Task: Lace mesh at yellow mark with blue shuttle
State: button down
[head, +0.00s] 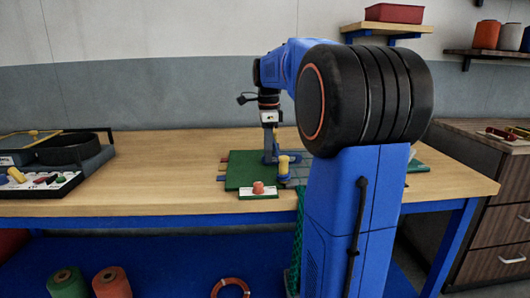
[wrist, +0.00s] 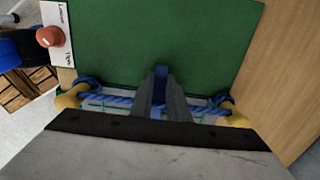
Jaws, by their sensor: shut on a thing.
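My gripper (wrist: 162,90) points down over the green board (wrist: 165,30), its dark fingers shut on a narrow blue piece (wrist: 161,72), which looks like the blue shuttle; the fingers hide most of it. A blue rope (wrist: 115,100) runs across behind the fingers between two yellow posts (wrist: 68,99) (wrist: 236,119). Small teal strands show along the rope. In the head view my gripper (head: 269,155) is low over the board (head: 240,171), beside a yellow post (head: 283,164). Teal netting (head: 295,245) hangs below the table edge. I cannot make out a separate yellow mark.
A red button on a white card (head: 258,190) stands at the board's front edge.

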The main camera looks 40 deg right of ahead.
jog(key=c, duration=1.6)
grip_release()
jog(key=shift+r, duration=0.1)
notch_tip(320, 180, up, 17)
jog(key=shift+r, duration=0.1)
